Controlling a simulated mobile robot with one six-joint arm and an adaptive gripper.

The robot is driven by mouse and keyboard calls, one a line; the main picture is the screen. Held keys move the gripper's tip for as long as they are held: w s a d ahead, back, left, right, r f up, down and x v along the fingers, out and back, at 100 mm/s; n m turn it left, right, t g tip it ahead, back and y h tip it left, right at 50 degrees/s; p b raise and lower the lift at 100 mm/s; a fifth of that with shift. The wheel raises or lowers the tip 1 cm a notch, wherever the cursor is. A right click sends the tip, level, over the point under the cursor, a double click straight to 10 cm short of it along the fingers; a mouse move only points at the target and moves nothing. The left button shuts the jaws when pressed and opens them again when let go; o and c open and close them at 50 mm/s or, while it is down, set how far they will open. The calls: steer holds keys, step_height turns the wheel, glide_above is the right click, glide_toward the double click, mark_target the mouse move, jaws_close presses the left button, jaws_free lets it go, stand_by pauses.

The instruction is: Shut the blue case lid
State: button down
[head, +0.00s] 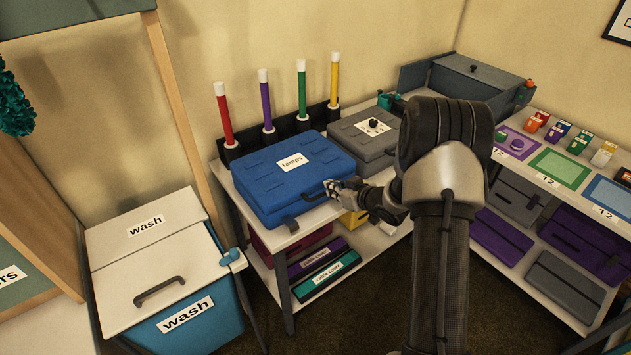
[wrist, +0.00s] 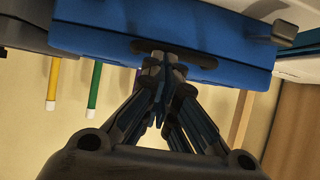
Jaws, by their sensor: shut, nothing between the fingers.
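The blue case (head: 270,187) with a "lamps" label lies on the white-topped table in the head view, and its lid looks down on its base. My gripper (head: 340,188) is at the case's front right side, by the dark handle. In the wrist view the blue case (wrist: 215,58) fills the upper part, upside down. My gripper (wrist: 160,62) is shut and empty there, with its fingertips at the dark handle (wrist: 200,56). I cannot tell whether they touch it. A grey latch (wrist: 284,33) shows on the case's front edge.
A grey case (head: 358,140) stands right beside the blue one. Red, purple, green and yellow sticks (head: 225,115) stand behind. A white-lidded wash bin (head: 150,255) is at the left. Shelves below hold flat boxes (head: 318,262). A side table at the right carries colored mats (head: 560,167).

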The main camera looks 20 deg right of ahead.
steer(key=f, duration=0.1)
steer(key=f+b, duration=0.1)
steer(key=shift+s+d+f, duration=0.15)
steer(key=shift+d+f, duration=0.15)
steer(key=shift+d, duration=0.1)
steer(key=shift+r, duration=0.1)
